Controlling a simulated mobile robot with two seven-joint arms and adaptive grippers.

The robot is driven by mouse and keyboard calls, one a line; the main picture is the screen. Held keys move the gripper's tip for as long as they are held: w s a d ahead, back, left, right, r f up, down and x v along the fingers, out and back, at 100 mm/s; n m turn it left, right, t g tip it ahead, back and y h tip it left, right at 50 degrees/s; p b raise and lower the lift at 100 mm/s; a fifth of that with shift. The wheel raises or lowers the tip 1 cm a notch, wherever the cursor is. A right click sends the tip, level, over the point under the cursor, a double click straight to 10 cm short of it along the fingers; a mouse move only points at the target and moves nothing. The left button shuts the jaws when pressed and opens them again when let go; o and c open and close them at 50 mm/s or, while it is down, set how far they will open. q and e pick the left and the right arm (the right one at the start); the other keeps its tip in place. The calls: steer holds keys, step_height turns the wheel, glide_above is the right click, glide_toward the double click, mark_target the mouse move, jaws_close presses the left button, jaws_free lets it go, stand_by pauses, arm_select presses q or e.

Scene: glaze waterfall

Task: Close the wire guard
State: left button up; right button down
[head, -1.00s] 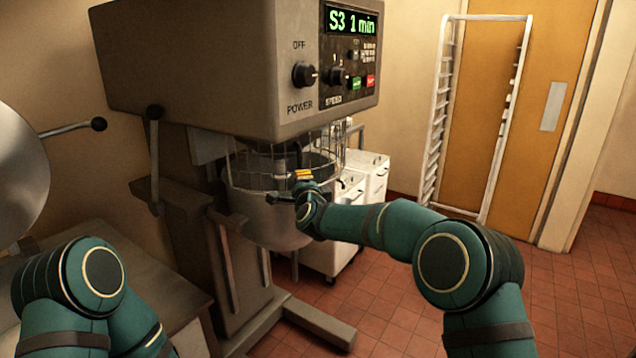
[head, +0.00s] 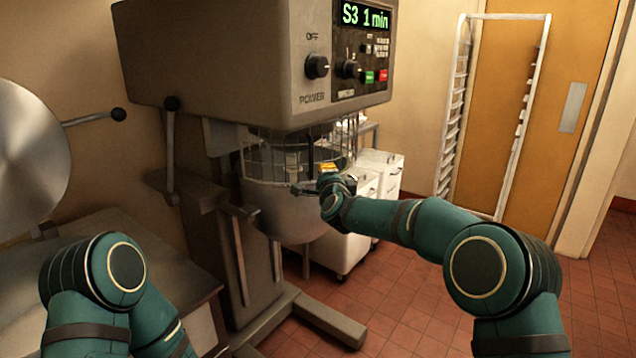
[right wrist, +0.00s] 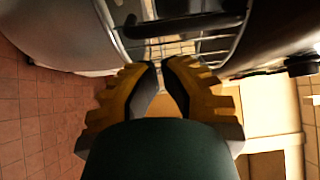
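The wire guard (head: 268,160) is a cage of thin metal wires above the mixer bowl (head: 285,218), under the mixer head (head: 235,65). Its wires show along the left and front of the bowl; the far right side is partly hidden. My right gripper (head: 326,168) is at the guard's front right, near the bowl rim. In the right wrist view its yellow fingers (right wrist: 159,66) are almost together with nothing seen between them. A dark bar (right wrist: 185,26) on the wire guard lies just beyond the fingertips; I cannot tell if they touch. My left gripper is out of view.
A metal table (head: 95,265) and a round steel disc (head: 30,160) with a handle are at the left. White bins (head: 375,175) stand behind the bowl. A tall rack (head: 455,120) stands before the orange door. The tiled floor at right is clear.

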steer(key=s+a+p, duration=0.2)
steer(key=s+a, duration=0.3)
steer(key=a, duration=0.3)
steer(key=s+d+f+n+g, duration=0.2)
steer(key=s+d+f+n, duration=0.15)
steer(key=f, duration=0.55)
steer(key=s+d+f+n+g, duration=0.2)
steer(key=s+d+f+g, duration=0.15)
steer(key=f, duration=0.55)
steer(key=s+d+f+n+g, duration=0.2)
steer(key=s+d+f, duration=0.15)
steer(key=f, duration=0.65)
steer(key=s+d+f+n+g, duration=0.2)
steer(key=s+d+f, duration=0.1)
steer(key=s, duration=0.7)
steer(key=s+d+f+n+g, duration=0.2)
steer(key=s+f, duration=0.4)
steer(key=s, duration=0.5)
steer(key=s+d+f+n+g, duration=0.2)
steer(key=s+d+f+g, duration=0.2)
steer(key=s, duration=0.7)
steer(key=shift+f, duration=0.55)
steer(key=shift+w+d+n+g, duration=0.1)
steer(key=shift+d+n+g, duration=0.05)
steer(key=shift+n+g, duration=0.1)
